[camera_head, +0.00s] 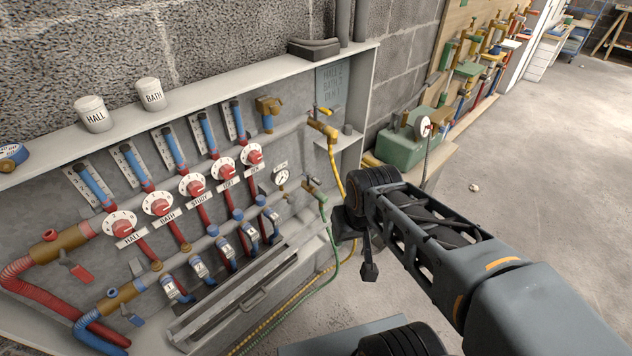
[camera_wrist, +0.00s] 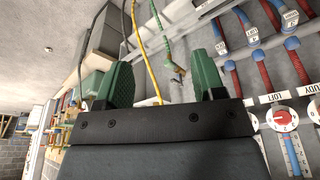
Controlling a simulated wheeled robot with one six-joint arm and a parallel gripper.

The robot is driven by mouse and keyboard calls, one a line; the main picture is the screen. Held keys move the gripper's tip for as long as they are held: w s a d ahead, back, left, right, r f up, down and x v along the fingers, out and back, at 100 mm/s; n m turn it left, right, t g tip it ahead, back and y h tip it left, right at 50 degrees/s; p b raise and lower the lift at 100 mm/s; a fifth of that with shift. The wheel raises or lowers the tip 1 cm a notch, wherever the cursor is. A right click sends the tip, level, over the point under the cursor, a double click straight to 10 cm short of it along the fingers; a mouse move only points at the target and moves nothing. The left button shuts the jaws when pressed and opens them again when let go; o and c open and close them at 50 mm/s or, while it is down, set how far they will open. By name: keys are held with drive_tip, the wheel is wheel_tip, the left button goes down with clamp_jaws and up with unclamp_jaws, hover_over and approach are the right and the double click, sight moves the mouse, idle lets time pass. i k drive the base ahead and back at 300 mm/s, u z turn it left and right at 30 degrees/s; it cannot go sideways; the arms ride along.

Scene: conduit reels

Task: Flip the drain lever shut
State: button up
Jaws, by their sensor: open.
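At the right end of the lower pipe row is a small brass valve (camera_head: 314,188) with a green hose (camera_head: 324,222) hanging from it. I take this for the drain valve, but its lever is too small to read. Above it, a brass valve (camera_head: 322,128) with a yellow lever (camera_head: 326,111) feeds a yellow hose (camera_head: 337,172). My gripper (camera_head: 358,246) is open and empty, to the right of and apart from both valves. In the wrist view, the green hose's brass end (camera_wrist: 178,72) shows between the green fingertips (camera_wrist: 163,78), nearer the right one, beyond them.
The panel carries red dials (camera_head: 196,187), gauges and pipes in rows. A long metal trough (camera_head: 240,290) juts out below. A green machine (camera_head: 405,138) stands on a bench to the right. Open concrete floor (camera_head: 520,150) lies farther right.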

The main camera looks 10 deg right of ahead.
sight(314, 179)
drive_tip(key=u, duration=1.7)
drive_tip(key=i, duration=0.35)
drive_tip(key=z, duration=0.1)
